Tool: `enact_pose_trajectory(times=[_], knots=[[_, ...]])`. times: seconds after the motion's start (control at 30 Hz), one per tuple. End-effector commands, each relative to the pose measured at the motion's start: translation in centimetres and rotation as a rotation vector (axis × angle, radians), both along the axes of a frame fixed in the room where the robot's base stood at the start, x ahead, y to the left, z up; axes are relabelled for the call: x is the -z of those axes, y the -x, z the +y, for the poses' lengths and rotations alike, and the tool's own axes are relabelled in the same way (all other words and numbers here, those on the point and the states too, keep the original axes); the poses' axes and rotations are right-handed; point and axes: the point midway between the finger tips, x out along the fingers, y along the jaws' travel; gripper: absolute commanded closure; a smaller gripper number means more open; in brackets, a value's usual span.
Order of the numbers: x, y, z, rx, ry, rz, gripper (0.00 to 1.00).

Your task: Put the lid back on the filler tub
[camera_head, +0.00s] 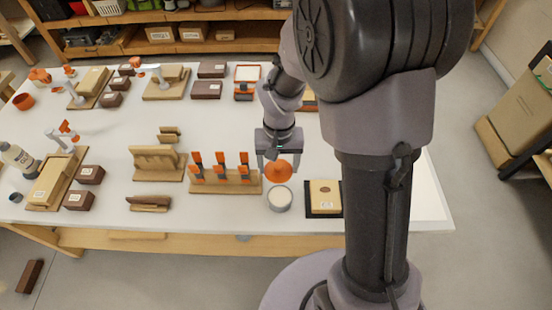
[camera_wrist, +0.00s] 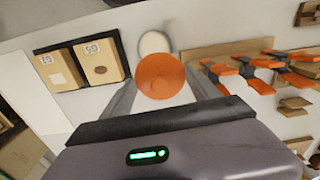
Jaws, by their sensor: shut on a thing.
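The filler tub (camera_head: 280,198) is a small grey round tub with pale filler in its open top. It stands near the front edge of the bench. The orange round lid (camera_head: 278,172) is held in my gripper (camera_head: 267,158), just behind the tub in the head view. In the wrist view the lid (camera_wrist: 160,76) sits between my fingertips (camera_wrist: 160,92) and covers part of the tub (camera_wrist: 155,42) beyond it. My gripper is shut on the lid. The lid appears off the tub, to one side of it; the exact height gap cannot be told.
A wooden rack with orange-handled tools (camera_head: 226,182) stands just left of the tub. A black tray with wooden blocks (camera_head: 324,198) is just right of it. Dark boxes (camera_head: 91,174) and wooden pieces (camera_head: 159,162) lie further left. White bench surface (camera_head: 215,135) is clear behind the rack.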

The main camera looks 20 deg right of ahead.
Motion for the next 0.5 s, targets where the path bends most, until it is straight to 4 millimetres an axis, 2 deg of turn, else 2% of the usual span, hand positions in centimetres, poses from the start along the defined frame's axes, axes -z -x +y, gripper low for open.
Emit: enact_pose_trajectory(times=[0.3, 0.5], knots=[[1.1, 2.2, 0.1, 0.506, 0.0, 0.001, 0.67], [1.7, 2.7, 0.1, 0.645, 0.0, 0.001, 0.67]])
